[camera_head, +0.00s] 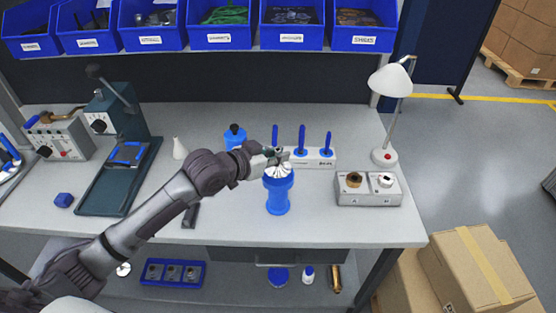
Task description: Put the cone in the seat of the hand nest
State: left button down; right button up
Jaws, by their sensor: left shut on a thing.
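My left gripper (274,157) reaches in from the left and is shut on a pale, silvery cone-like piece (279,171). The piece is at the mouth of a blue upright stand (278,196), which looks like the hand nest, near the bench's front. The gripper is just above the stand. I cannot tell whether the piece rests in the seat or is held slightly above it, as the gripper partly hides it. A white cone-shaped object (180,148) stands on the bench further left. My right gripper is not in view.
Behind the stand are a blue container (235,137) and a white block with blue pegs (322,157). A grey two-place fixture (367,190) and a lamp (385,155) stand right. A green press (118,165) stands left. The bench (240,224) is clear in front.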

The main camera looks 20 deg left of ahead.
pick_arm(q)
notch_tip(320, 180, down, 2)
jog(key=shift+f, duration=0.25)
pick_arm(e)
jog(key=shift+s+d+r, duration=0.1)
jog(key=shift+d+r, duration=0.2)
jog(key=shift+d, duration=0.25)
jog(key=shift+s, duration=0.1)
pick_arm(q)
jog(key=c, duration=1.2)
grip_release()
jog(key=shift+f, duration=0.15)
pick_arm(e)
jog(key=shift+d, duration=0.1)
pick_arm(q)
jog(key=shift+r, duration=0.2)
jog(key=b+v, duration=0.1)
jog(key=v, duration=1.1)
jog(key=shift+s+d+b, duration=0.1)
jog(key=shift+b, duration=0.3)
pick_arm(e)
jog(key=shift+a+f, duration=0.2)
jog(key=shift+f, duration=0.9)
